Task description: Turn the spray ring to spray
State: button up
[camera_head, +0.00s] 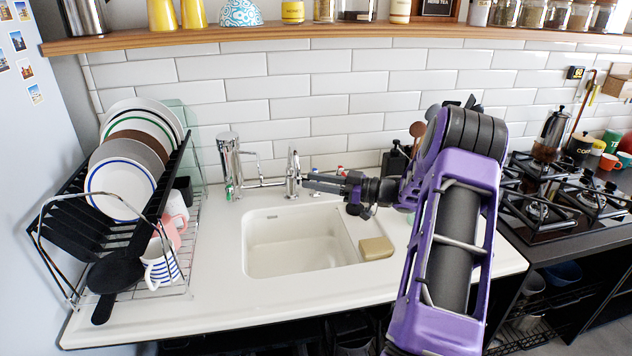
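A chrome tap (293,172) stands behind the white sink, with its upright body near the middle of the picture. The spray ring is too small to make out on it. My gripper (309,182) reaches in from the right, level with the tap. Its dark fingertips are at the right side of the tap's body. At this size I cannot tell whether they touch it, or whether the fingers are open or closed on a part of it.
The white sink (290,247) lies below the gripper, with a tan sponge-like block (376,248) at its right. A second chrome fixture (230,160) stands left of the tap. A loaded dish rack (112,262) is at the left, and a gas hob (560,200) at the right.

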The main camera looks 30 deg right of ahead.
jog(key=v, duration=1.7)
jog(key=shift+s, duration=0.2)
jog(key=shift+d+r, duration=0.1)
